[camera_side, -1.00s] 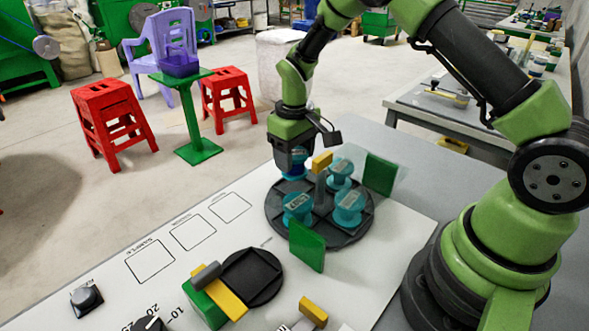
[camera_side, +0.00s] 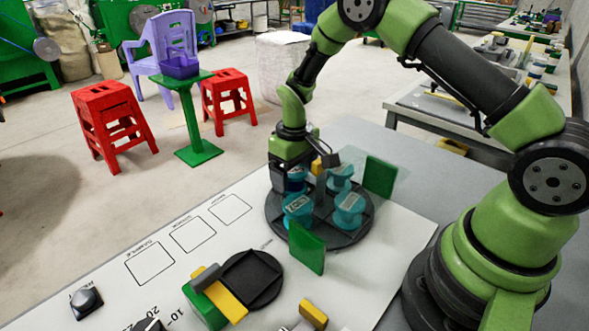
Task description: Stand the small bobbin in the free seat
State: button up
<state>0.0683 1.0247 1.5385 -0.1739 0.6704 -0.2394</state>
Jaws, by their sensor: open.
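The small bobbin (camera_side: 297,174), teal with a dark blue band, is between the jaws of my gripper (camera_side: 292,187) at the back left of the dark round tray (camera_side: 330,237). The gripper is open around it and points down. The bobbin's base is partly hidden, so I cannot tell exactly how it sits in its seat. Three other teal bobbins stand in the tray: one front left (camera_side: 298,209), one right (camera_side: 348,210) and one at the back (camera_side: 340,178).
Green upright plates stand at the tray's front (camera_side: 306,247) and back right (camera_side: 379,177). A yellow piece (camera_side: 316,166) is close beside the gripper. An empty dark round base (camera_side: 252,280) lies front left, near a green and yellow block (camera_side: 205,305).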

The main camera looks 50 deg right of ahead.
notch_tip(320, 180, up, 12)
notch_tip(320, 180, up, 9)
jog(key=m+t, duration=0.1)
jog(key=t, duration=0.1)
send_over(295, 170)
jog(key=s+a, duration=0.2)
jog(key=s, duration=0.3)
jog(key=s+a+r+m+t+y, duration=0.1)
jog(key=s+r+t, duration=0.1)
jog(key=s, duration=0.6)
jog(key=s+a+r+m+t+y, duration=0.1)
jog(key=s+a+r+m+t, duration=0.1)
jog(key=s, duration=0.7)
notch_tip(295, 170, up, 2)
jog(key=shift+a+t, duration=0.15)
jog(key=shift+t, duration=0.45)
